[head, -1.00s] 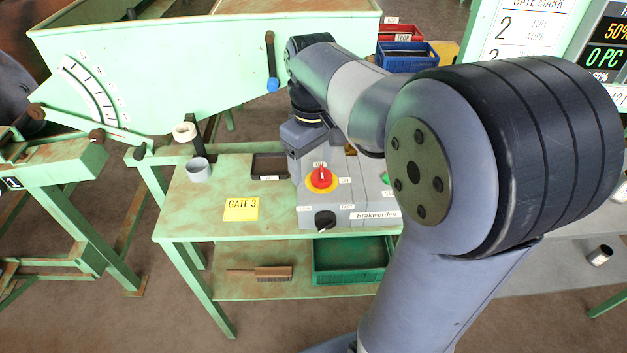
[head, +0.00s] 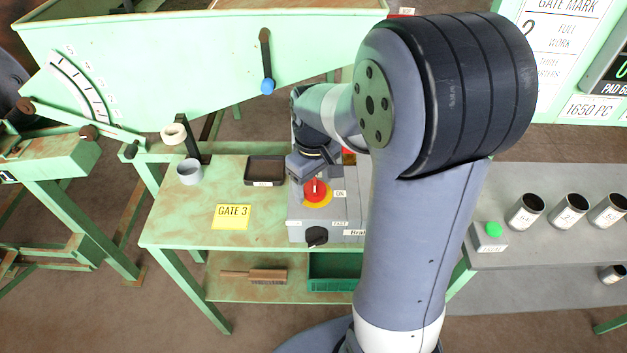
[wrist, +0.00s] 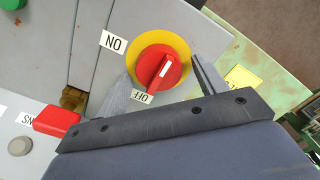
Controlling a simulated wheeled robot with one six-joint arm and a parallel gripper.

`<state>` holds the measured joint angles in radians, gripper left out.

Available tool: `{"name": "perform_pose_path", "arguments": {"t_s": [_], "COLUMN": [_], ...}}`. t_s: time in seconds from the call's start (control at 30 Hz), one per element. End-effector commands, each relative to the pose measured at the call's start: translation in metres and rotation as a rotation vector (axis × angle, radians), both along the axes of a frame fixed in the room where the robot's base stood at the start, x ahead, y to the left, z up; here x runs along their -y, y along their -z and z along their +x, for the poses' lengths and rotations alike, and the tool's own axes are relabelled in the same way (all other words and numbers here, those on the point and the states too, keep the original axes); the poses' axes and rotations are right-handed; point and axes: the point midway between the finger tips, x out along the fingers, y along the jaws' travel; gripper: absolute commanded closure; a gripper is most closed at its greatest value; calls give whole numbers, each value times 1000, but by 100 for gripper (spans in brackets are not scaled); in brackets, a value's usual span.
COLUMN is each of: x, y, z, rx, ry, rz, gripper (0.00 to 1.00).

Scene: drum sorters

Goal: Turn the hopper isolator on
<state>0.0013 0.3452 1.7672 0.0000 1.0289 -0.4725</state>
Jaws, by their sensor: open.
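The hopper isolator is a red rotary knob on a yellow disc (head: 317,194), on the grey control box of the green table. In the wrist view the knob (wrist: 160,70) has a raised grip with a white mark. The grip lies roughly in line with the OFF label (wrist: 141,97); the ON label (wrist: 113,42) is to one side. My gripper (wrist: 162,76) is open, with one finger on each side of the knob. Contact cannot be told.
A black selector (head: 316,236) sits on the box's front. A dark tray (head: 265,170), grey cup (head: 189,172) and yellow GATE 3 card (head: 232,216) are to the left. A red handle (wrist: 57,121) and green button (wrist: 12,4) show in the wrist view.

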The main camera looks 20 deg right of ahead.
Motion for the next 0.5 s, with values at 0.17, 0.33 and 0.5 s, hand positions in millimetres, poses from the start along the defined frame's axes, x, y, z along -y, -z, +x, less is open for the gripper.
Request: {"name": "perform_pose_path", "arguments": {"t_s": [0.17, 0.33, 0.5], "x": [0, 0, 0], "y": [1, 0, 0], "z": [0, 0, 0], "rx": [0, 0, 0], "ry": [0, 0, 0], "rz": [0, 0, 0], "gripper": [33, 42, 56]}}
